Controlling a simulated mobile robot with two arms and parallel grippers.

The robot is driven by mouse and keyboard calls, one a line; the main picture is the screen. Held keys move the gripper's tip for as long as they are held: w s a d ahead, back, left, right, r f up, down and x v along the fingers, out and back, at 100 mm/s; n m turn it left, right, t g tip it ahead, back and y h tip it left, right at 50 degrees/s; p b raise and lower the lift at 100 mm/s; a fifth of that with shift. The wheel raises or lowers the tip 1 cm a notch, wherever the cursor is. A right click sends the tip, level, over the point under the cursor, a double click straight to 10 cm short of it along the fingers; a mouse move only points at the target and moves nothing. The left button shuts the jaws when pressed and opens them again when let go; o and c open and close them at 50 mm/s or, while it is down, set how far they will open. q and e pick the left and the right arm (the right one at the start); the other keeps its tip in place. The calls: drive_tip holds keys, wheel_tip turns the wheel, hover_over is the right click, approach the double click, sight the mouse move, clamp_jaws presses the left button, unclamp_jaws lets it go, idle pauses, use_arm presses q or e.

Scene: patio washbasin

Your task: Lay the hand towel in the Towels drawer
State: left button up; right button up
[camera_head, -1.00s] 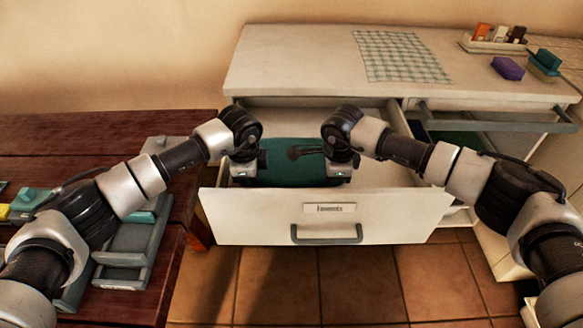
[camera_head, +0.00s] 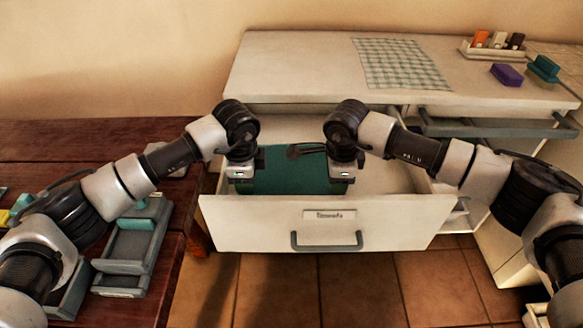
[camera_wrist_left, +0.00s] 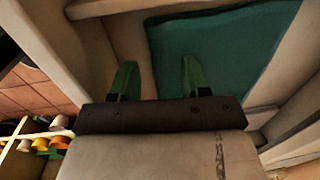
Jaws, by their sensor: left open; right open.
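The teal hand towel (camera_head: 290,172) lies inside the open front drawer (camera_head: 405,222). It is spread flat in the left wrist view (camera_wrist_left: 222,50). The drawer's front label (camera_head: 329,214) is too blurred to read. My left gripper (camera_head: 241,180) is open at the towel's left edge. In the left wrist view, its two fingers (camera_wrist_left: 157,78) are apart with nothing between them, one in front of the towel's edge. My right gripper (camera_head: 341,180) is open at the towel's right edge. The grippers hide parts of the towel's sides.
A dark tool-like shape (camera_head: 305,150) shows between the grippers. A second drawer (camera_head: 490,128) is open at the right. The white counter (camera_head: 300,65) bears a checked cloth (camera_head: 402,62), a purple block (camera_head: 507,74) and a small tray. A wooden table (camera_head: 60,150) with grey trays stands at the left.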

use_arm(q)
drive_tip(key=s+r, duration=0.4)
drive_tip(key=r, duration=0.1)
use_arm(e)
drive_tip(key=s+r, duration=0.4)
drive_tip(key=r, duration=0.1)
